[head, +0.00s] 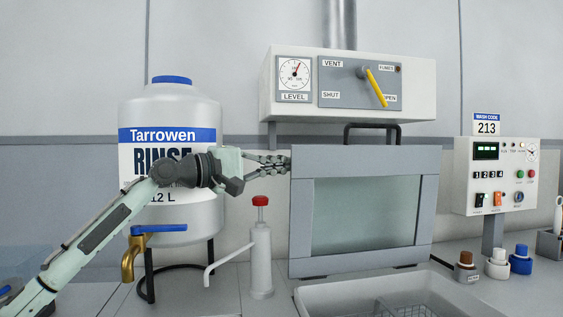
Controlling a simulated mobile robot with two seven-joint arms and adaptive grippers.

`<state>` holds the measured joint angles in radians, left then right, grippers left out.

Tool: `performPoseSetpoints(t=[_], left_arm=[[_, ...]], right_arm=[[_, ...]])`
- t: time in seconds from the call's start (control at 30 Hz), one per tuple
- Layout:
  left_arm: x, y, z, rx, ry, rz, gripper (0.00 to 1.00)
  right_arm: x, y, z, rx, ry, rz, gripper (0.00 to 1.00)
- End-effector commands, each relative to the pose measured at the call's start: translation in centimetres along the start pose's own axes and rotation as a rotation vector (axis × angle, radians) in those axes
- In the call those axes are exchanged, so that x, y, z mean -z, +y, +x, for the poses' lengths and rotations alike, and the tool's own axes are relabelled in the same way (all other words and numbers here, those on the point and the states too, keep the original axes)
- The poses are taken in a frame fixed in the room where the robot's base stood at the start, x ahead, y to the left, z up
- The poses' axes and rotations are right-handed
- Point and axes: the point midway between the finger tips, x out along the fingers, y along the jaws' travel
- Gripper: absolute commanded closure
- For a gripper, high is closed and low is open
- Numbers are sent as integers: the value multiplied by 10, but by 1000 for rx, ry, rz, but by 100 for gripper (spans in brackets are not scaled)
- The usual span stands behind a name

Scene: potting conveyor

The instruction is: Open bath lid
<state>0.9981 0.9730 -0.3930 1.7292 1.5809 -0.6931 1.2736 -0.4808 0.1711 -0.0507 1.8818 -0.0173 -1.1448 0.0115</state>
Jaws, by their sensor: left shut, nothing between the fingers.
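The bath lid (302,225) is a grey-framed panel with a pale translucent window. It stands upright behind the bath (330,292), with a black handle (372,128) along its top edge. The bath is uncovered at the front, and a wire basket shows inside it; the bottom of the picture cuts it off. My left gripper (286,163) is shut and empty, its fingertips at the upper left edge of the lid. I cannot tell whether they touch it. My right gripper is not in view.
A white Rinse tank (205,110) with a brass tap (130,252) stands behind my left arm. A red-topped pump bottle (261,255) stands below the gripper. A vent box (420,70) hangs above, its yellow lever towards OPEN. A control panel (465,165) and capped bottles (498,266) are right.

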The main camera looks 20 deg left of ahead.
Motion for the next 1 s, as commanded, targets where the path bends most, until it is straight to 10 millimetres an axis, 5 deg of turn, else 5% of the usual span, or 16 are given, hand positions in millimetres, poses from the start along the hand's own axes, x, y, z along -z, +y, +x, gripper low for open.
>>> performPoseSetpoints(t=[0.33, 0.7, 1.0], left_arm=[[-3, -1, -1, -4, 0, 11, 100], [-71, -11, -24, -93, -3, 265, 100], [-78, -8, -27, -106, 0, 298, 100]], right_arm=[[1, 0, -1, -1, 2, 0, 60], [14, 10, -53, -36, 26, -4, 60], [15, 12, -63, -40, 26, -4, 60]])
